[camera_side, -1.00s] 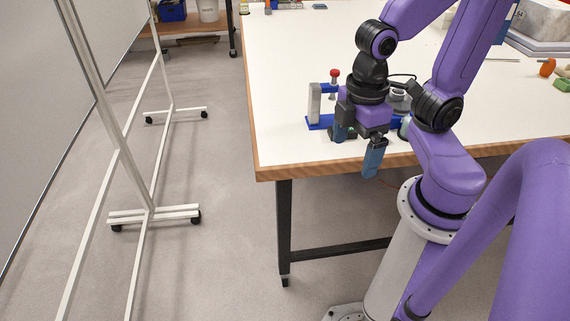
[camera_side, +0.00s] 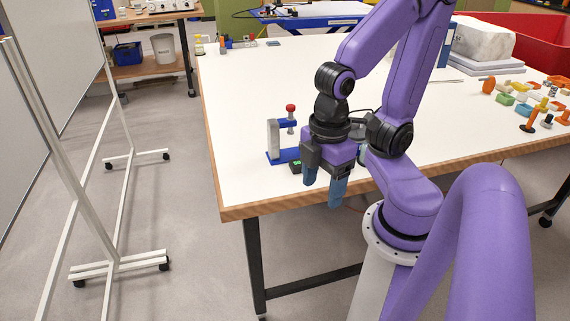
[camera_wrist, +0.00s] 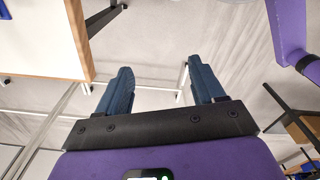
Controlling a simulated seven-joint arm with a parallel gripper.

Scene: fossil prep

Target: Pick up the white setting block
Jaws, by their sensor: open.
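No small white block that I can be sure is the setting block shows in either view. A large whitish, rough block (camera_side: 484,40) lies on stacked slabs at the back right of the table in the side view; I cannot tell whether it is the one named. My gripper (camera_side: 324,180) is over the table's near edge, tilted, its fingers pointing down, far to the left of and nearer than that block. In the wrist view my gripper (camera_wrist: 160,78) is open, with nothing between its fingers and floor beyond them.
A blue-based stand (camera_side: 273,138) with a red knob is just left of my gripper, with a small display box (camera_side: 296,166) close to the fingers. Several coloured small pieces (camera_side: 523,98) lie at the right, before a red bin (camera_side: 530,35). The table's middle is clear.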

